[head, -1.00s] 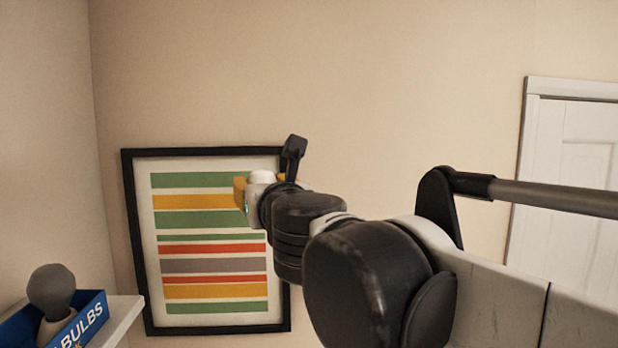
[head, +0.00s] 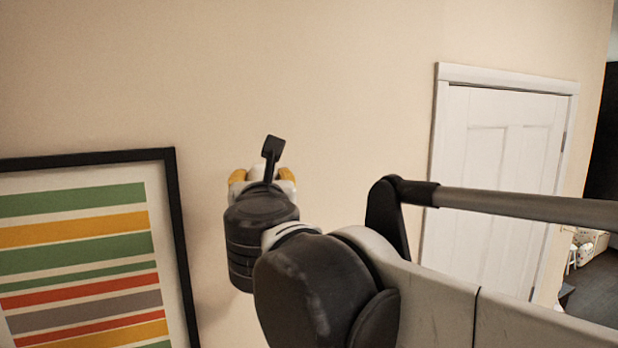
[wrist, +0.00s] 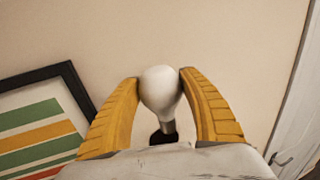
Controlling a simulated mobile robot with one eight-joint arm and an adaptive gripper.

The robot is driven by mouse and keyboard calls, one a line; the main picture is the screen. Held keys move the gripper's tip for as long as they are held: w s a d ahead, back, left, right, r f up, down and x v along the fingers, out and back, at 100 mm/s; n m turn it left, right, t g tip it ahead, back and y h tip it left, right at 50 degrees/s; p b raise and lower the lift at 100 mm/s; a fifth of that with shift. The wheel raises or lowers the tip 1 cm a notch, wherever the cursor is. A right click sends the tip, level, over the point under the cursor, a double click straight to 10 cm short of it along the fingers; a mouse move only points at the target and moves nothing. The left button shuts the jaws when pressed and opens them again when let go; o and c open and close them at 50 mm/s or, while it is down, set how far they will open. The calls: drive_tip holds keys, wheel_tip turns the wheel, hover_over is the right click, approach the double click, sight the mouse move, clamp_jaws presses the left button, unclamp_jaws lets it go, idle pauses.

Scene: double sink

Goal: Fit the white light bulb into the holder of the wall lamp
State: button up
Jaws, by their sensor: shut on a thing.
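The white light bulb (wrist: 161,92) is held between the two yellow fingers of my gripper (wrist: 158,85) in the wrist view. Its round glass faces the camera and its narrower neck points down toward a dark part at its lower end. In the head view my gripper (head: 262,178) is raised in front of the bare wall, with its yellow fingers partly hidden by my wrist. The bulb cannot be made out clearly there.
A framed picture with coloured stripes (head: 169,220) hangs on the wall at the left. A white door (head: 490,185) stands at the right, with an opening to another room beyond it (head: 595,270).

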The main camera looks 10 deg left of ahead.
drive_tip(key=shift+f+b, duration=2)
drive_tip(key=shift+f, duration=0.95)
drive_tip(key=shift+f+b, duration=1.25)
drive_tip(key=shift+f, duration=0.7)
drive_tip(key=o, duration=0.9)
drive_tip(key=shift+o, duration=0.2)
drive_tip(key=v, duration=1.2)
